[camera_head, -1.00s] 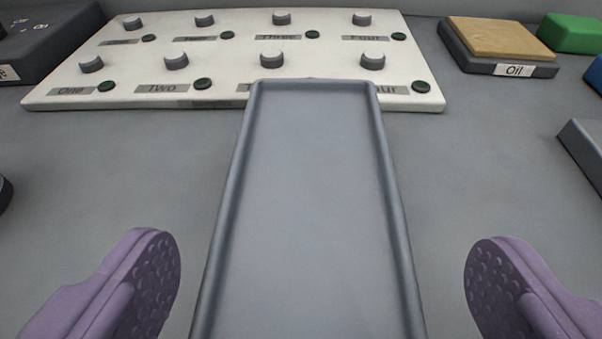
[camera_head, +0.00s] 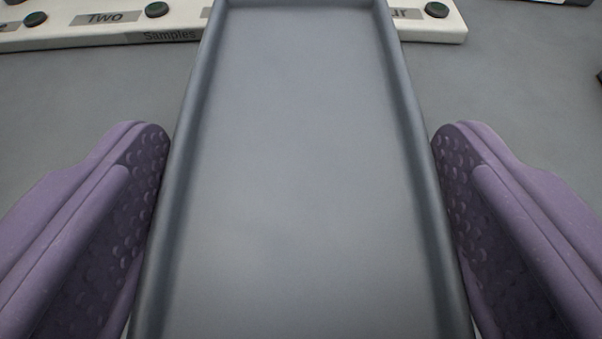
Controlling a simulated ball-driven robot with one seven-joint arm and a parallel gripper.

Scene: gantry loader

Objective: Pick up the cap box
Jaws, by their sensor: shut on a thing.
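The cap box (camera_head: 300,150) is a long grey shape with raised rims along its sides and far end. It fills the middle of the view and runs out of the bottom edge, so its near end is hidden. My gripper (camera_head: 302,150) has two purple, dimpled fingers, one on each side of the box. Both finger pads press against its long side walls, and the gripper is shut on it. I cannot tell whether the box is lifted off the surface.
A white panel (camera_head: 100,35) marked "Samples", with labels and green-topped round pieces, lies beyond the box at the top. The box's far end overlaps it in the picture. A dark object edge shows at the far right.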

